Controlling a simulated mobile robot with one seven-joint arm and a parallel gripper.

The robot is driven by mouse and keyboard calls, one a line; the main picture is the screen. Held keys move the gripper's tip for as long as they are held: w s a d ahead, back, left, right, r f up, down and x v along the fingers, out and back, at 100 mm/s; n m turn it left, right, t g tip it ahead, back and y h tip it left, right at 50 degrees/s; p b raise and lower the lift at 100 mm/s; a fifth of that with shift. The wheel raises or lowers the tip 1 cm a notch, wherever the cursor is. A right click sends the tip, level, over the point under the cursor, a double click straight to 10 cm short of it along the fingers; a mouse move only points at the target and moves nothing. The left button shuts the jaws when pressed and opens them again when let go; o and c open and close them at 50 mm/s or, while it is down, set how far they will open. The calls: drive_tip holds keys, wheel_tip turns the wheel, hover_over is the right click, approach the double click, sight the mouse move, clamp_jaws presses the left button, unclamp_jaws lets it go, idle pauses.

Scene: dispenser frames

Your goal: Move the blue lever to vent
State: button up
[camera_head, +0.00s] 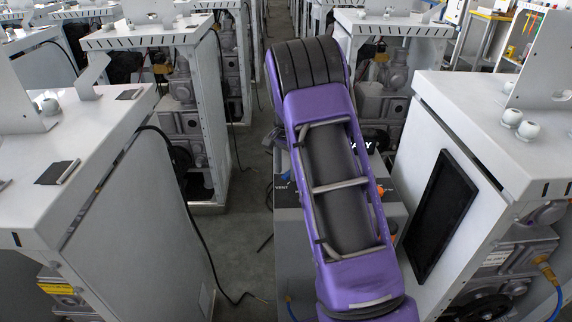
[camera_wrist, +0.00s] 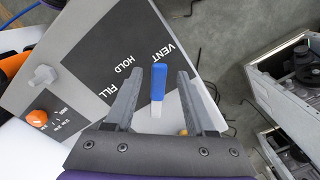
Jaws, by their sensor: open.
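The blue lever (camera_wrist: 158,82) shows in the wrist view, with a white part at its lower end. Its blue upper end lies close below the word VENT. The dark label plate (camera_wrist: 112,48) reads VENT, HOLD and FILL, with VENT nearest the lever. I cannot tell how deep the lever sits between the fingers.
On the panel are a grey knob (camera_wrist: 42,77) and an orange knob (camera_wrist: 38,118). White machine cabinets stand close on the left (camera_head: 150,215) and right (camera_head: 480,135) of my arm. A black cable (camera_head: 190,210) hangs at left; some floor (camera_head: 245,200) is free.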

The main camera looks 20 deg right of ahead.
sight(286, 174)
wheel_tip(286, 174, up, 18)
drive_tip(key=shift+f+p, duration=0.25)
drive_tip(key=shift+p, duration=0.2)
